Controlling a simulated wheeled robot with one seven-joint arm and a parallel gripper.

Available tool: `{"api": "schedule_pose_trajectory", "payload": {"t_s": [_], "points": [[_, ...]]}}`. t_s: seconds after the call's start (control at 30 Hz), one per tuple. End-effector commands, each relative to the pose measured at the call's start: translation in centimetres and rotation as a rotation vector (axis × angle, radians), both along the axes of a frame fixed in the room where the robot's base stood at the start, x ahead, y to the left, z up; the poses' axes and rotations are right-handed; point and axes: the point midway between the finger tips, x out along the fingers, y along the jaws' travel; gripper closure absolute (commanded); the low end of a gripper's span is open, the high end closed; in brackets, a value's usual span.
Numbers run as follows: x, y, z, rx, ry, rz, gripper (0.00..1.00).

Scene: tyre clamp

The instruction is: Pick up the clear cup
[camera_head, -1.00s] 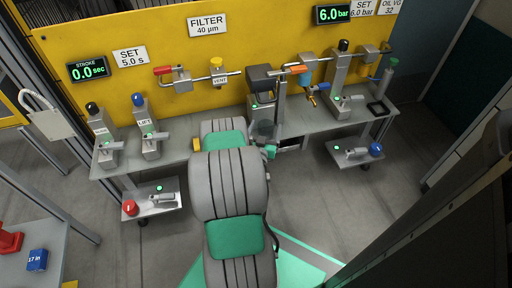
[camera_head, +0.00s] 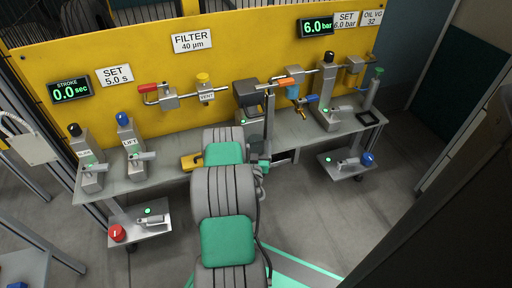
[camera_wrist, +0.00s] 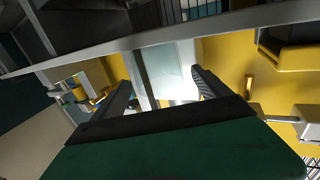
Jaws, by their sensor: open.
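The clear cup (camera_wrist: 172,72) shows in the wrist view as a pale, see-through shape between my fingers. In the head view a dark, see-through cup-like shape (camera_head: 257,144) stands under the grey block at the middle of the bench, partly hidden by my arm. My gripper (camera_wrist: 161,80) is open, with one finger on each side of the pale shape. I cannot tell whether either finger touches it. In the head view my arm hides most of the gripper.
The grey bench (camera_head: 175,172) runs along a yellow panel (camera_head: 130,55) carrying valves and signs. A grey block (camera_head: 246,93) and upright post (camera_head: 269,115) stand close to the cup. A yellow item (camera_head: 190,163) lies left of my arm.

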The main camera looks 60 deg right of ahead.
Motion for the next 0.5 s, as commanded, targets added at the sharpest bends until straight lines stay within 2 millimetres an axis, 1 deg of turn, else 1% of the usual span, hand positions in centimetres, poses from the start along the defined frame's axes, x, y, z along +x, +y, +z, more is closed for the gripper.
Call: {"api": "schedule_pose_trajectory", "payload": {"t_s": [0.13, 0.37, 0.5], "points": [[0.25, -0.63, 0.03, 0.0, 0.0, 0.0, 0.13], [0.3, -0.69, 0.02, -0.001, 0.0, 0.001, 0.13], [0.3, -0.69, 0.03, -0.001, 0.0, 0.0, 0.24]]}}
